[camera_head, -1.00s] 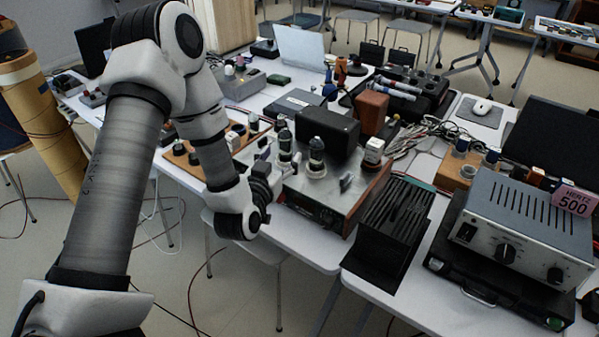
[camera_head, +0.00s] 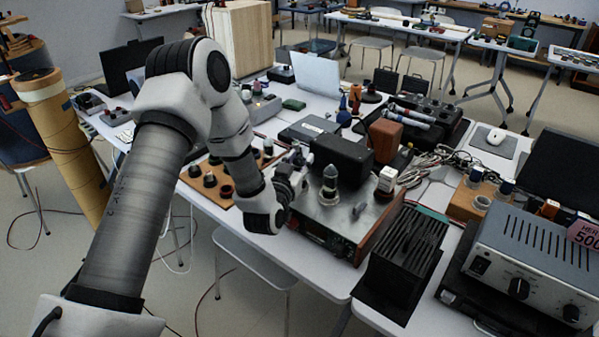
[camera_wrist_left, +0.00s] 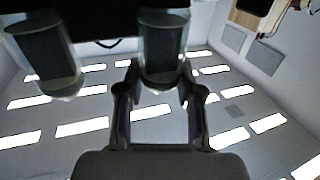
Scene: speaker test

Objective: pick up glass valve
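Two upright glass valves with dark insides stand on a metal-topped amplifier (camera_head: 345,215). The right glass valve (camera_head: 329,181) stands clear in the head view. The left one is largely hidden behind my left gripper (camera_head: 297,172). The wrist view looks upside down, and both valves hang from its top edge: one valve (camera_wrist_left: 163,45) in the middle, the other valve (camera_wrist_left: 45,52) at the left. My left gripper, also in the wrist view (camera_wrist_left: 160,72), is open, its fingertips on either side of the middle valve. I cannot tell whether they touch it. My right gripper is not in view.
A black box (camera_head: 342,158) stands behind the valves. A small white box (camera_head: 387,179) and a brown block (camera_head: 387,141) stand to the right. A black finned unit (camera_head: 405,250) is right of the amplifier. A board with knobs (camera_head: 212,181) lies left.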

